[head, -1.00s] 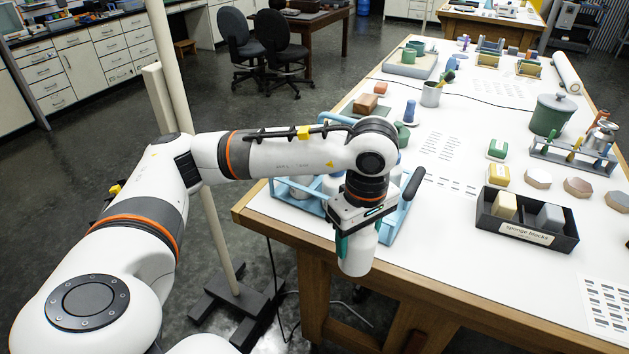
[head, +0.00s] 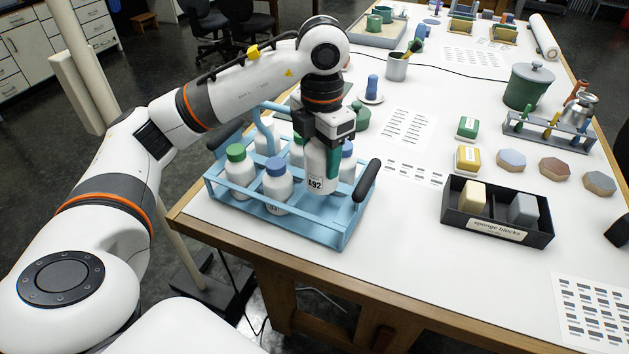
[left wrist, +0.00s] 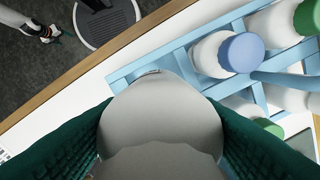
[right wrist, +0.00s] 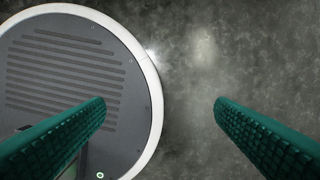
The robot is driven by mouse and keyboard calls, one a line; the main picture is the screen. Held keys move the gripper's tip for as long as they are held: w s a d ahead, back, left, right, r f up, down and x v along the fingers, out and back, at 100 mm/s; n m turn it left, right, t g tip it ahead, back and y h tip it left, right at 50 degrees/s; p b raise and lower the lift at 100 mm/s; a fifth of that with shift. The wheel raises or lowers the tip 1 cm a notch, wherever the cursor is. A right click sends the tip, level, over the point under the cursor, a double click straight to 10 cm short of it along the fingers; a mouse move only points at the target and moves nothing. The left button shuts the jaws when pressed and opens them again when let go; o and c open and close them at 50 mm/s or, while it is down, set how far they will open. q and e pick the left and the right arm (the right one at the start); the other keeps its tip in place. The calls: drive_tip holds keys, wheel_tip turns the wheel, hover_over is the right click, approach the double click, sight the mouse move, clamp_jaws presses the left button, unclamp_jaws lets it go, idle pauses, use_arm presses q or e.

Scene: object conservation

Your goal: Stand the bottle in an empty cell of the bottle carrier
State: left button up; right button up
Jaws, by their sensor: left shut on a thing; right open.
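My left gripper (head: 326,145) is shut on a white bottle (head: 318,178) with a dark "A92" label. It holds the bottle roughly upright over the right part of the light blue bottle carrier (head: 268,228). In the left wrist view the bottle (left wrist: 160,120) fills the space between the green fingers. I cannot tell how deep its base is. Several white bottles with green or blue caps stand in the carrier, among them a green-capped one (head: 239,165) and a blue-capped one (head: 277,182). Some are partly hidden. My right gripper (right wrist: 160,108) is open and empty above the floor.
The carrier has dark end grips, one at its right (head: 366,181). A black sponge-block box (head: 497,227) stands to the right on the white table. A printed sheet (head: 409,130) lies behind. The table's wooden edge (head: 250,265) runs just in front of the carrier.

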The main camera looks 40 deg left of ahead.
sight(318, 171)
use_arm(q)
drive_tip(key=f, duration=0.1)
drive_tip(key=s+f, duration=0.1)
drive_tip(key=f, duration=0.1)
drive_tip(key=shift+f, duration=0.2)
drive_tip(key=shift+w+f, duration=0.25)
drive_tip(key=shift+f, duration=0.1)
wheel_tip(318, 171, down, 4)
drive_tip(key=shift+r+p, duration=0.25)
drive_tip(key=shift+p, duration=0.3)
drive_tip(key=shift+f, duration=0.15)
drive_tip(key=shift+f+b, duration=0.25)
drive_tip(key=shift+b, duration=0.2)
drive_tip(key=shift+f, duration=0.25)
drive_tip(key=o, duration=1.1)
drive_tip(key=shift+c, duration=0.2)
use_arm(e)
drive_tip(key=s, duration=0.3)
drive_tip(key=shift+d+f, duration=0.25)
drive_tip(key=shift+d, duration=0.05)
use_arm(q)
drive_tip(key=shift+r, duration=0.1)
